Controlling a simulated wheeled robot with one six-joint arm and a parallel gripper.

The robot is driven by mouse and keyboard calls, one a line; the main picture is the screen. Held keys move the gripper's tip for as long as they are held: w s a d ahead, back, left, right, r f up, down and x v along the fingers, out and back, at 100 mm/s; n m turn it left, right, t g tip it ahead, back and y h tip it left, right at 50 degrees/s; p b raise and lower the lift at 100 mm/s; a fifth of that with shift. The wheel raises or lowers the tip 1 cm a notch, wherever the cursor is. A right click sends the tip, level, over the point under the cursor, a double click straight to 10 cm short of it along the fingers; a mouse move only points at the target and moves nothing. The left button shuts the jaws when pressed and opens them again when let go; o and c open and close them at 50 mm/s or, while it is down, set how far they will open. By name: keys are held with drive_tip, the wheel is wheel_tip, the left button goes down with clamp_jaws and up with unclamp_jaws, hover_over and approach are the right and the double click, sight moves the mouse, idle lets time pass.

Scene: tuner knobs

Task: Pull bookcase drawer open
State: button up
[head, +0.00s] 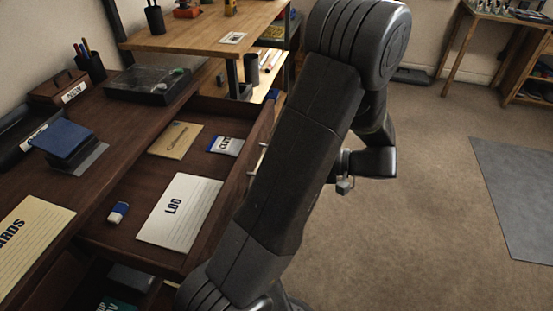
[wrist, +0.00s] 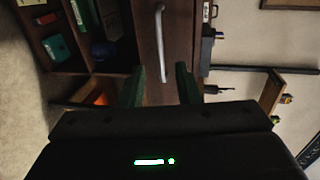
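The bookcase drawer (head: 215,175) stands open in the head view, pulled out to the right from under the dark wooden top. Its front with a pale bar handle (wrist: 161,45) shows in the wrist view; in the head view, my arm hides most of this front. My gripper (wrist: 161,68) is open, with its two dark green fingers apart on either side of the handle's near end in the picture. I cannot tell whether they touch the handle. My gripper's fingers are not clear in the head view.
The drawer holds a LOG sheet (head: 180,211), an envelope (head: 175,140), a small packet (head: 226,145) and an eraser (head: 118,212). Shelves with a green book (wrist: 56,48) lie below it. A wooden desk (head: 205,30) stands behind.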

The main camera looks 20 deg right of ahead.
drive_tip(key=v, duration=0.7)
drive_tip(key=shift+a, duration=0.1)
drive_tip(key=x, duration=1.4)
drive_tip(key=shift+b, duration=0.4)
drive_tip(key=shift+r, duration=0.15)
